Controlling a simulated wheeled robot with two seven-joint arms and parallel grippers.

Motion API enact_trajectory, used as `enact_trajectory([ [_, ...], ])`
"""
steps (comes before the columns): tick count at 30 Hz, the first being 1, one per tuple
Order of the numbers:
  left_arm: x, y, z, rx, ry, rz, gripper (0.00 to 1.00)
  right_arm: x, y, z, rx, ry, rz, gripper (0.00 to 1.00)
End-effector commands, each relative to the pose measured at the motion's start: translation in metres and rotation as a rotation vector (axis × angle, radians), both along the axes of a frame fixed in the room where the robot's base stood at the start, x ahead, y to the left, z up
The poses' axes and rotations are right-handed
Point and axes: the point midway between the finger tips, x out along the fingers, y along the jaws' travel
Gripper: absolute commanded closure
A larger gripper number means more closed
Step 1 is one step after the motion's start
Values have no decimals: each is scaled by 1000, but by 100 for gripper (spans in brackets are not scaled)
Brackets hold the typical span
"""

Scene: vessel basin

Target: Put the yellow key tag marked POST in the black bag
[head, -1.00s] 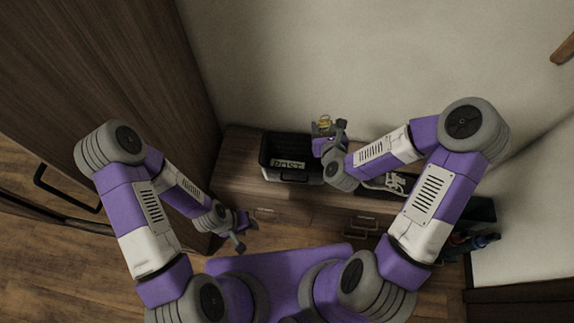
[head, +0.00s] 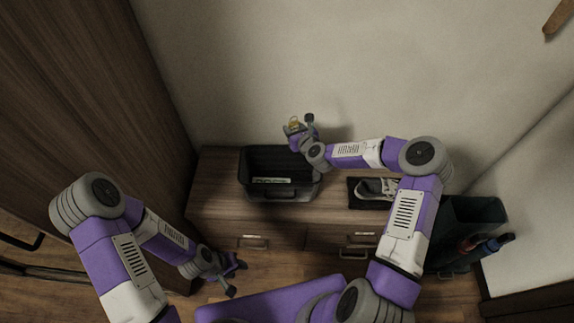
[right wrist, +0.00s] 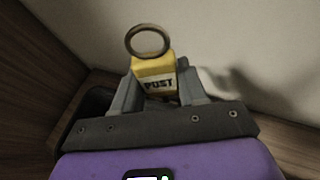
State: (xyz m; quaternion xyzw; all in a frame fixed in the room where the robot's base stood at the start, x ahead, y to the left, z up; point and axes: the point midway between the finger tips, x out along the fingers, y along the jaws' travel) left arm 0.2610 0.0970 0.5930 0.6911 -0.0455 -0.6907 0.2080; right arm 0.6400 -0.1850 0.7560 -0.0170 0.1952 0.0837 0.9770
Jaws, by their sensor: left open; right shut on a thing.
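The yellow key tag (right wrist: 154,72) has a metal ring on top and dark lettering reading POST. My right gripper (right wrist: 158,90) is shut on it, with a finger on each side. In the head view the small yellow tag (head: 294,123) shows at this gripper, beyond the back rim of the black open-topped bag (head: 258,193) in the picture. The bag stands upright on the cabinet, with a handle in front and a pale lettered label inside. My left gripper (head: 237,276) is open and empty, low in front of the cabinet.
The wooden cabinet (head: 215,205) has drawers with handles. A dark tray (head: 355,199) with shoes lies right of the bag. A dark teal bin (head: 480,209) with bottle-like things stands further right. A wall rises behind, and a tall wooden wardrobe (head: 80,90) is at left.

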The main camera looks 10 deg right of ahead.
Motion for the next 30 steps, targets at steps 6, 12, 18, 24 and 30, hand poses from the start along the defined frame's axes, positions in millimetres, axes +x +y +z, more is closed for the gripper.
enact_trajectory([
  [6,0,0,-13,0,0,0,57,0,1,-35,1,1,0,87],
  [12,0,0,-22,0,0,0,57,-1,1,-61,2,3,0,87],
  [18,0,0,-30,0,0,0,57,0,1,-84,0,0,1,87],
  [24,0,0,-29,0,0,0,57,-1,1,-82,0,-1,0,87],
  [30,0,0,-35,0,0,0,57,-1,1,-88,2,0,-1,87],
])
